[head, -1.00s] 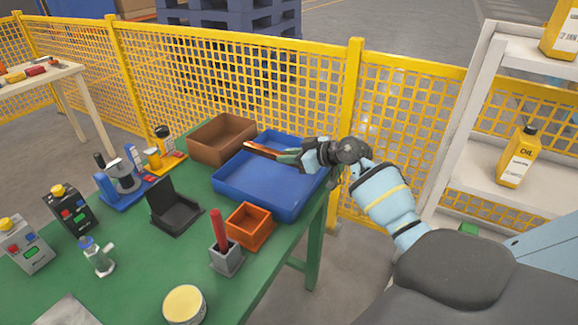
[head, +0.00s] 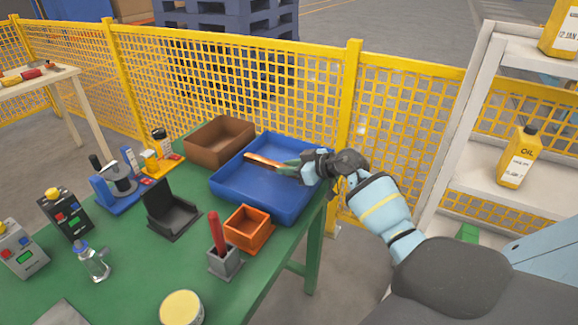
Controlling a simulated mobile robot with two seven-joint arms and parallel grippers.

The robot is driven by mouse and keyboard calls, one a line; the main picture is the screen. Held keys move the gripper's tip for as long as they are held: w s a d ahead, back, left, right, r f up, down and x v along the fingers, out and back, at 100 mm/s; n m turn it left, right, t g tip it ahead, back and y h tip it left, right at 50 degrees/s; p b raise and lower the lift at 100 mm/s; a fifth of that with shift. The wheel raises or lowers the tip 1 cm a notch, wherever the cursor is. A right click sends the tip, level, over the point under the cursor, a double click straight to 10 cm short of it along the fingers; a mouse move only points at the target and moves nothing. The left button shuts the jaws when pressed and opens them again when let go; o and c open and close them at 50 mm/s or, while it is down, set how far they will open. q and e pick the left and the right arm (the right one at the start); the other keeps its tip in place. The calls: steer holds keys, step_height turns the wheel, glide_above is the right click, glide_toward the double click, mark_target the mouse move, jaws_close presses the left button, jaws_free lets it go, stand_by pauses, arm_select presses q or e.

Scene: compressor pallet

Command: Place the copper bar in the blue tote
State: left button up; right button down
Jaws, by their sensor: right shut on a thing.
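The copper bar (head: 262,160) is a thin orange-brown strip over the blue tote. My right gripper (head: 288,168) is shut on its right end and comes in from the right. The blue tote (head: 262,205) is a wide, shallow open tray at the far right corner of the green table. The bar lies within the tote's outline in the head view; I cannot tell whether it touches the tote floor. My left gripper is not in view.
A brown bin (head: 219,140) stands just left of the tote. An orange bin (head: 248,230) and a grey holder with a red handle (head: 217,232) stand in front of it. A yellow mesh fence (head: 230,85) runs behind the table. A white shelf (head: 490,160) is at the right.

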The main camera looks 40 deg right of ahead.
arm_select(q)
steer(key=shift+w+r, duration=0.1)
arm_select(e)
steer(key=shift+f, duration=0.2)
steer(key=c, duration=1.3)
jaws_free()
steer(key=shift+f, duration=0.1)
steer(key=shift+o, duration=0.2)
steer(key=shift+r, duration=0.35)
arm_select(q)
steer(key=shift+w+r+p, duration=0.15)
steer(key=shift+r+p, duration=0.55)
steer(key=shift+p, duration=0.1)
arm_select(e)
steer(key=v, duration=1.2)
steer(key=shift+r, duration=0.3)
